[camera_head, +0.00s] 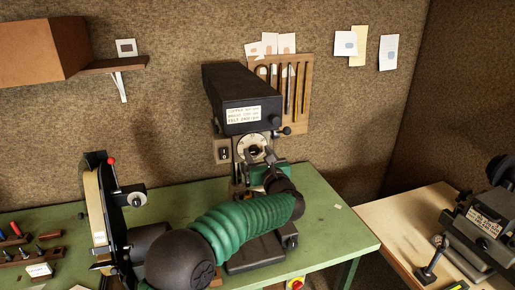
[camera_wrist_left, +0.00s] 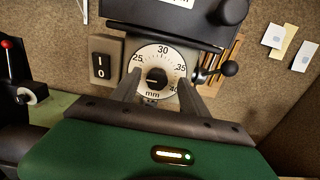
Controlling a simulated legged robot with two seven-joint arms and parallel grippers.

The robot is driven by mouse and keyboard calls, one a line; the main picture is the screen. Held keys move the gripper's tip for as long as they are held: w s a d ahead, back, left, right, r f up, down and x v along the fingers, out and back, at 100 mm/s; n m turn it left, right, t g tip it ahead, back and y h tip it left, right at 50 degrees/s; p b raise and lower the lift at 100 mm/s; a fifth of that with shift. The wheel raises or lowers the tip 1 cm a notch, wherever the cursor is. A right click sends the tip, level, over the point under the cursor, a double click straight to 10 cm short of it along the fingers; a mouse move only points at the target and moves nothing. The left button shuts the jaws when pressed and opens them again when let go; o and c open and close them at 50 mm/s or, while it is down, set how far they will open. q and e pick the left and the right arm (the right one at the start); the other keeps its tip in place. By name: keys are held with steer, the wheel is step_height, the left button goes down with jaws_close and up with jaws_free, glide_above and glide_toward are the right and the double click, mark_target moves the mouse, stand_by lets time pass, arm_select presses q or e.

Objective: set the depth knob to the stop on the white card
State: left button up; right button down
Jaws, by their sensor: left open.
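The depth knob (camera_wrist_left: 157,77) is a small black knob at the centre of a round white dial (camera_wrist_left: 140,65) marked 25, 30, 35 and 40 mm. A pale mark on the knob seems to point left, but it is too small to read surely. The dial also shows in the head view (camera_head: 243,147) under the black machine head. The white card (camera_head: 243,114) is on that head; its lines name copper, brass and felt, with figures too blurred to read. My left gripper (camera_wrist_left: 160,80) is open, one finger on each side of the knob; contact cannot be told. My right gripper is out of view.
A switch box (camera_wrist_left: 104,60) is left of the dial, and a ball-ended lever (camera_wrist_left: 229,68) is at its right. A belt machine (camera_head: 102,205) stands left on the green bench (camera_head: 335,232). Another machine (camera_head: 487,225) is on the right table. The bench's right end is mostly clear.

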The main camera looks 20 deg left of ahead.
arm_select(q)
steer(key=shift+w+f, duration=0.5)
steer(key=shift+w, duration=0.35)
steer(key=shift+a, duration=0.25)
steer(key=shift+c, duration=0.3)
steer(key=shift+s+a+r, duration=0.1)
steer(key=shift+s+a, duration=0.2)
steer(key=shift+a, duration=0.3)
steer(key=c, duration=0.5)
steer(key=shift+a, duration=0.1)
steer(key=shift+c, duration=2.3)
steer(key=shift+d, duration=0.55)
jaws_close()
steer(key=shift+a, duration=0.3)
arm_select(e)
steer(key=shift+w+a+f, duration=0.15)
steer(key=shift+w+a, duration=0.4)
arm_select(q)
steer(key=shift+d, duration=0.2)
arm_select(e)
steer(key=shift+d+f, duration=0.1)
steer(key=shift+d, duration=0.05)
